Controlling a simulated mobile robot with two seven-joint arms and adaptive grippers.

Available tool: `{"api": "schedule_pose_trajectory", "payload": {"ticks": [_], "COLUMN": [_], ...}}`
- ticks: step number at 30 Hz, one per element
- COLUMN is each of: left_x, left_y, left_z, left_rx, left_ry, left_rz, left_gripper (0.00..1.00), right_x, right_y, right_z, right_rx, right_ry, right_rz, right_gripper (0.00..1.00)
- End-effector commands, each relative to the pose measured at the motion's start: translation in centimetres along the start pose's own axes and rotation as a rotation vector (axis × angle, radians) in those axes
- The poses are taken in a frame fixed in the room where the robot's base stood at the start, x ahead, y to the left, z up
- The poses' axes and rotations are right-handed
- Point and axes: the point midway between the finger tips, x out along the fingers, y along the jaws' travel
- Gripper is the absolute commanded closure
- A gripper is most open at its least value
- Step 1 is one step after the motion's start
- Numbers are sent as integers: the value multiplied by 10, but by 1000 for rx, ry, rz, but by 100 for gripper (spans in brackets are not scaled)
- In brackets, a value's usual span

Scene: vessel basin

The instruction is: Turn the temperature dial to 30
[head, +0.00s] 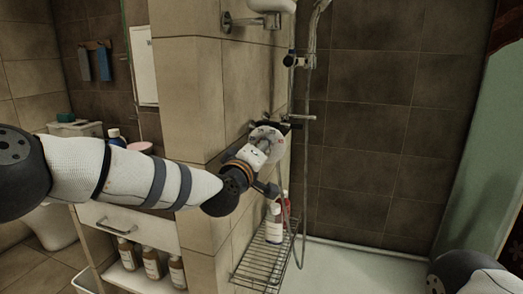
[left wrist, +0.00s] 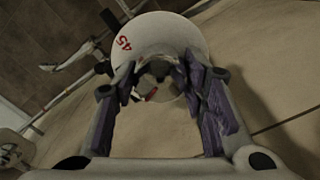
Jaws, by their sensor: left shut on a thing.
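The temperature dial (head: 270,135) is a round pale disc on the tiled wall, below the shower fittings. In the left wrist view the dial (left wrist: 170,32) carries a red 45 at its upper left; other marks are hidden or too small to read. My left gripper (head: 258,151) reaches it from the left. In the left wrist view my left gripper (left wrist: 163,82) has its purple-padded fingers on either side of the dial's centre knob, closed on it. My right gripper is out of view; only a dark part of my right arm shows at the lower right.
A wire rack (head: 262,255) with bottles (head: 274,224) stands below the dial. A shower hose (head: 306,170) hangs close to its right. A metal lever (head: 299,117) sticks out just above. The tiled wall corner (head: 190,95) is left of the dial.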

Motion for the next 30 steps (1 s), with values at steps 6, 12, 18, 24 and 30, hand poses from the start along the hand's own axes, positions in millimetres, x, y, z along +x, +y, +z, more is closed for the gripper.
{"api": "schedule_pose_trajectory", "payload": {"ticks": [6,12,18,24,30], "left_x": [0,0,-8,-54,-101], "left_y": [-1,0,0,0,0], "left_z": [2,1,1,0,0], "left_rx": [1,1,2,1,1], "left_ry": [-4,-2,-3,-5,-3], "left_rz": [-2,-1,0,-1,0], "left_gripper": [41,41,41,41,41], "right_x": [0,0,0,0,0], "right_y": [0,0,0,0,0], "right_z": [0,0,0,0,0], "right_rx": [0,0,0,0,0], "right_ry": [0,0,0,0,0], "right_rz": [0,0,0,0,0], "right_gripper": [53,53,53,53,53]}}
